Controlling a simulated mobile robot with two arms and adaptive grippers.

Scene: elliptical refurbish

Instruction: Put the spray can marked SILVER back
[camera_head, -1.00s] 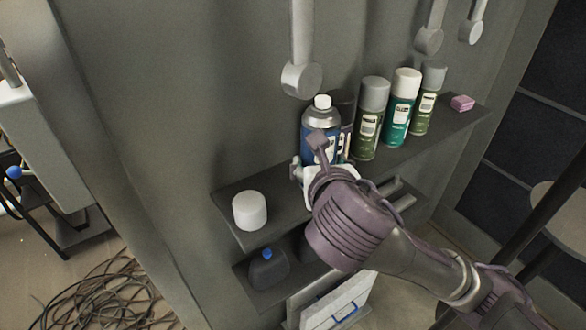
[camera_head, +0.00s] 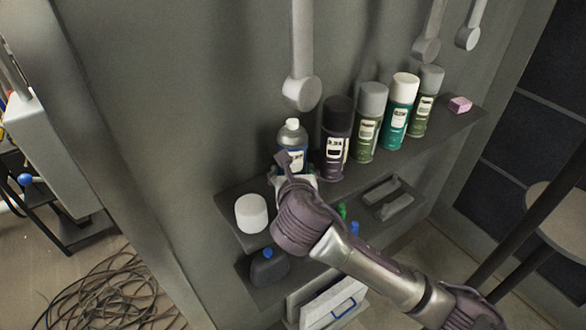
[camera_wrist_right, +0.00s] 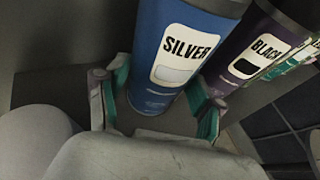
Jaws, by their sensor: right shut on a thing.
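The blue spray can marked SILVER (camera_head: 293,138) has a pale grey top and stands upright at the left of the row on the upper wall shelf (camera_head: 447,125). Its label reads clearly in the right wrist view (camera_wrist_right: 180,52). My right gripper (camera_head: 294,175) is shut on the can low on its body, with one finger on each side (camera_wrist_right: 157,97). Whether the can's base rests fully on the shelf is hard to tell. The can marked BLACK (camera_head: 337,140) stands just right of it, apart from it. My left gripper is not in view.
Several green and teal cans (camera_head: 401,112) and a pink block (camera_head: 460,105) stand farther right. A white round container (camera_head: 251,213) is close on the left. A grey hanging tool (camera_head: 301,92) is above. A dark bottle (camera_head: 268,267) sits on the lower shelf.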

